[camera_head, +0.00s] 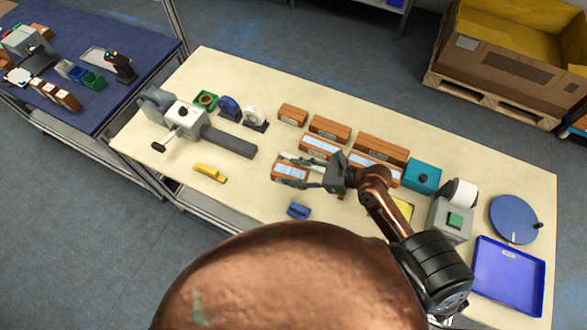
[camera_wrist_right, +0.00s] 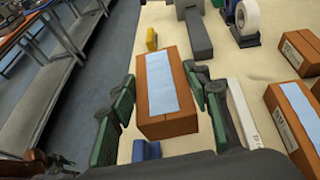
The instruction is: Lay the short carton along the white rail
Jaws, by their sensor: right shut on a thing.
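A short brown carton (camera_head: 290,174) with a pale blue-white label on top is between the fingers of my right gripper (camera_head: 308,172). In the right wrist view the carton (camera_wrist_right: 166,88) sits between the green-padded fingers (camera_wrist_right: 165,105), which are shut on it. I cannot tell whether it touches the table. The white rail (camera_wrist_right: 243,112) shows in the right wrist view, just right of the gripper and apart from the carton. It is partly hidden by the right finger. My left gripper is not in view.
Several brown cartons (camera_head: 330,127) stand in rows behind the gripper. A blue block (camera_head: 298,211) and a yellow tool (camera_head: 210,173) lie in front. A teal box (camera_head: 422,176), a printer (camera_head: 451,213) and a blue tray (camera_head: 508,276) stand right.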

